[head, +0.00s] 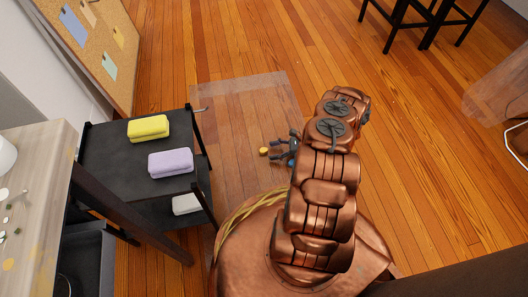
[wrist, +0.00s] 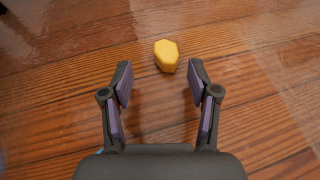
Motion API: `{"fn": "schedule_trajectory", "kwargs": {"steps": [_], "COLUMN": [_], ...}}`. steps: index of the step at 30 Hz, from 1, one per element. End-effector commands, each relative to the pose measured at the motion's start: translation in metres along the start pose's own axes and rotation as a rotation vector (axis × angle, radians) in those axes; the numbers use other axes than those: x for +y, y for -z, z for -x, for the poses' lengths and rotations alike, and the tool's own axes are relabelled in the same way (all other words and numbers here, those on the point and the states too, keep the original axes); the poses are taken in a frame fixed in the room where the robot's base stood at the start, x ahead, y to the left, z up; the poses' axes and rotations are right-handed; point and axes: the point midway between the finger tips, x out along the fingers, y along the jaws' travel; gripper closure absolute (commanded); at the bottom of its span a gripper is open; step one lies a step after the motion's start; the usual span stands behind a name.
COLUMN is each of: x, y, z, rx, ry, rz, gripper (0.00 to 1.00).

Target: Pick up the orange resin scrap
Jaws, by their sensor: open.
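A small yellow-orange faceted piece, which looks like the resin scrap (wrist: 166,56), lies on the wooden floor. In the wrist view it sits just beyond my fingertips, roughly centred between them and slightly to the right. My gripper (wrist: 158,80) is open and empty, with its two fingers apart and not touching the scrap. In the head view the scrap (head: 263,151) is a small yellow spot on the floor, just left of my gripper (head: 276,152). My arm hides part of the gripper there.
A clear mat (head: 240,100) lies on the floor around the scrap. Black stool legs (head: 430,25) stand at upper right. Open floor lies between.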

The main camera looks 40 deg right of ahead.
Motion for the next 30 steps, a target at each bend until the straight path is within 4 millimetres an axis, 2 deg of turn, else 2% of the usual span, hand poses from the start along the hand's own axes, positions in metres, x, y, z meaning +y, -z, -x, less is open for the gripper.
{"fn": "schedule_trajectory", "kwargs": {"steps": [15,24,30], "x": [-0.007,-0.008,-0.008], "y": [-0.008,-0.01,-0.01], "z": [-0.05,-0.052,-0.052], "rx": [-0.002,-0.002,-0.002], "ry": [0.001,0.003,0.003], "rz": [-0.002,-0.002,-0.002], "gripper": [0.4,0.4,0.59]}}
